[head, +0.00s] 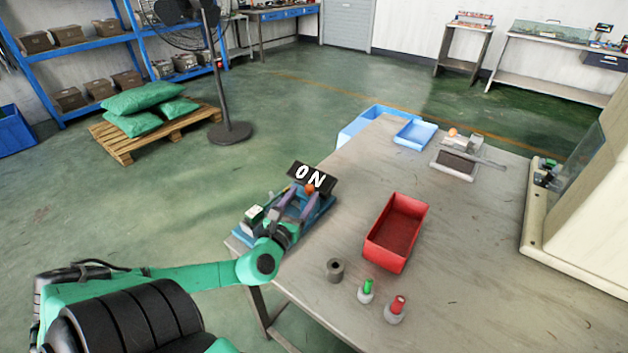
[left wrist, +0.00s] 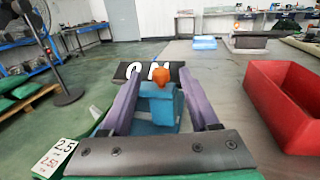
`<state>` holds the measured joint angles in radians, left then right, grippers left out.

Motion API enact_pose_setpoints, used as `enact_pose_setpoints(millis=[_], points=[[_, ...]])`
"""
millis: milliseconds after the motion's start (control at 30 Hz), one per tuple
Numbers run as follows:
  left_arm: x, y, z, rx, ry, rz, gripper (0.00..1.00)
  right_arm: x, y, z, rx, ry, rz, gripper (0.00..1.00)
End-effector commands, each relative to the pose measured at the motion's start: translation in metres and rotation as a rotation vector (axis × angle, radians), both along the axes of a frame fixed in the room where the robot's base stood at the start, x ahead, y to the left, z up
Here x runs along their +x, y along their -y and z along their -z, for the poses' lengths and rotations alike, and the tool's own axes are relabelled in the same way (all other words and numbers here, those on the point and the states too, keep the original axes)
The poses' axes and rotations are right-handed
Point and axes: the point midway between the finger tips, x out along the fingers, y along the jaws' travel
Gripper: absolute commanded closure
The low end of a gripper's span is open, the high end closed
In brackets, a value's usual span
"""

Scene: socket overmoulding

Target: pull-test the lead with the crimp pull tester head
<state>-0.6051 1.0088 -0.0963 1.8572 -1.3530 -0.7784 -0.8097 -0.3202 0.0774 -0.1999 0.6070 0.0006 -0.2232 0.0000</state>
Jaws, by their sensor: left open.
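The pull tester, a blue device (head: 322,217), stands at the left edge of the table. In the left wrist view the gripper (left wrist: 158,92) shows gaps beside the block. I cannot make out a lead. My right gripper is out of view.
A red bin (head: 396,232) stands right of the tester. Near it are a grey cylinder (head: 335,270), a green-topped piece (head: 366,291) and a red-topped piece (head: 396,309). A blue tray (head: 415,134) and another orange-knobbed fixture (head: 455,165) are farther back.

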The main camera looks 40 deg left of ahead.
Motion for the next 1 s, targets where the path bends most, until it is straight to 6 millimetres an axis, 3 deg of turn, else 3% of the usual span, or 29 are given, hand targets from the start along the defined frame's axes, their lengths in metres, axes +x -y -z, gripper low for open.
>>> enact_pose_setpoints(millis=[300, 433, 667, 700, 800, 867, 1000], points=[[0.061, -0.019, 0.000, -0.002, 0.002, -0.003, 0.39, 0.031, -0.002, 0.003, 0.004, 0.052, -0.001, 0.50], [0.072, -0.021, 0.000, -0.001, -0.001, -0.002, 0.39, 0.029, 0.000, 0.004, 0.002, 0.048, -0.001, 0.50], [0.074, -0.022, 0.001, -0.002, -0.003, -0.001, 0.39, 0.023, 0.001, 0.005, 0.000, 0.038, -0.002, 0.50], [0.074, -0.022, 0.001, -0.002, -0.003, -0.001, 0.42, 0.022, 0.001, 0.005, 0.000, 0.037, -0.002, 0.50], [0.074, -0.022, 0.001, -0.002, -0.003, -0.001, 0.81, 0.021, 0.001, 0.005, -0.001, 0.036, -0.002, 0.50], [0.074, -0.022, 0.001, -0.002, -0.003, -0.001, 1.00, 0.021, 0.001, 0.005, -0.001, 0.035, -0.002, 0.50], [0.074, -0.022, 0.001, -0.002, -0.003, -0.001, 1.00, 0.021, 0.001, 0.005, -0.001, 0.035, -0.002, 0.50]])
